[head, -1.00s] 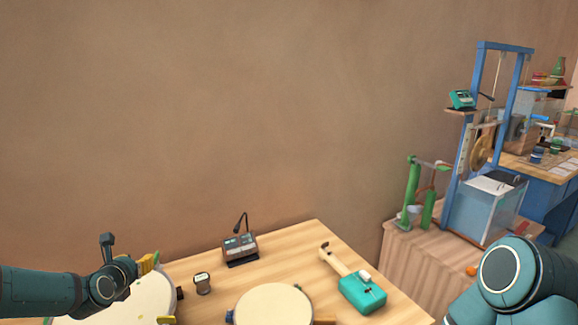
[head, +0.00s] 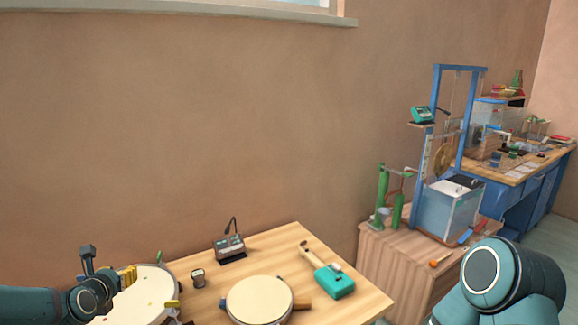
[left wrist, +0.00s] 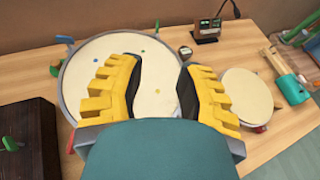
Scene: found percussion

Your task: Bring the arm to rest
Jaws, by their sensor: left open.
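My left arm comes in from the lower left of the head view, with its gripper (head: 128,275) over the large drum. In the left wrist view the yellow fingers of my left gripper (left wrist: 160,88) are spread apart with nothing between them. The large round drum (left wrist: 95,62), with a pale head, lies below the fingers; it also shows at the lower left of the head view (head: 146,300). My right arm shows as a teal link at the lower right of the head view, and its gripper is out of view.
On the wooden table (head: 215,310) are a smaller drum (head: 259,299), a teal-bodied instrument (head: 335,282), a dark device (head: 229,247) and a small cup (head: 198,278). A dark box (left wrist: 28,140) stands left of the large drum. A blue frame (head: 436,95) stands at right.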

